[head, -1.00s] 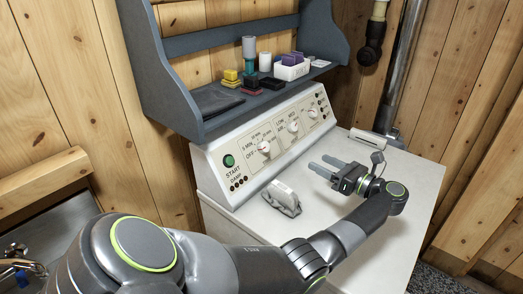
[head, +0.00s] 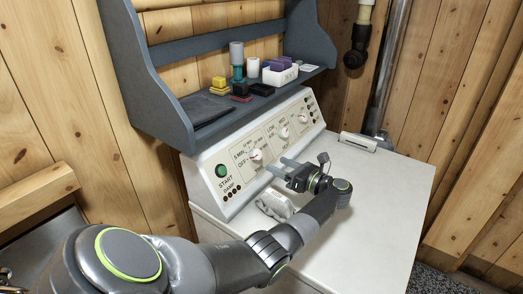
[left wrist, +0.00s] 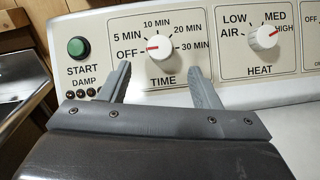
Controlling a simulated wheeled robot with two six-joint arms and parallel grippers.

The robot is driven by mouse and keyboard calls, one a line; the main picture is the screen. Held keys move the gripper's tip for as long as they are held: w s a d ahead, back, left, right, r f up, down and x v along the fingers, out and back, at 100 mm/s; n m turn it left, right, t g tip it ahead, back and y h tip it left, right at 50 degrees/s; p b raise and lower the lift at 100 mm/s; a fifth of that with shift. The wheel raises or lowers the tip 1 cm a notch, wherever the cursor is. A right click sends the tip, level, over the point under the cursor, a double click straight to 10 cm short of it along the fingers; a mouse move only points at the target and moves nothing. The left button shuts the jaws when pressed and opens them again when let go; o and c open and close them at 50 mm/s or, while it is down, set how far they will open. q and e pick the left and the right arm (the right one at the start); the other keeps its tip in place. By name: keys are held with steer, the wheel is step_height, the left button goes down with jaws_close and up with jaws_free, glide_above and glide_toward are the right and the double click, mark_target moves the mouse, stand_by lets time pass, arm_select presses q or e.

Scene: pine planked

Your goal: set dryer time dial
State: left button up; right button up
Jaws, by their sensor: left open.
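The white time dial (head: 256,154) is on the dryer's sloped control panel. It also shows in the left wrist view (left wrist: 161,47), where its red mark points left toward OFF. My left gripper (head: 276,166) is open and empty, in front of the panel, just right of and below the time dial in the head view. In the left wrist view its two fingers (left wrist: 159,68) stand either side of the dial, with their tips a little below it; they do not appear to touch it. My right gripper is not in view.
The heat dial (left wrist: 263,38) is right of the time dial, its red mark toward HIGH. The green start button (head: 221,170) is to the left. A crumpled grey-white thing (head: 274,203) lies on the dryer top (head: 376,185) below my gripper. A shelf (head: 215,125) overhangs the panel.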

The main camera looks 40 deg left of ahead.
mark_target(259, 155)
arm_select(q)
steer(key=a+p, duration=0.1)
steer(key=a, duration=0.2)
steer(key=a+p, duration=0.1)
steer(key=a, duration=0.3)
steer(key=shift+s+r, duration=0.1)
steer(key=shift+s, duration=0.1)
steer(key=shift+a, duration=0.4)
steer(key=c, duration=1)
steer(key=shift+p, duration=0.3)
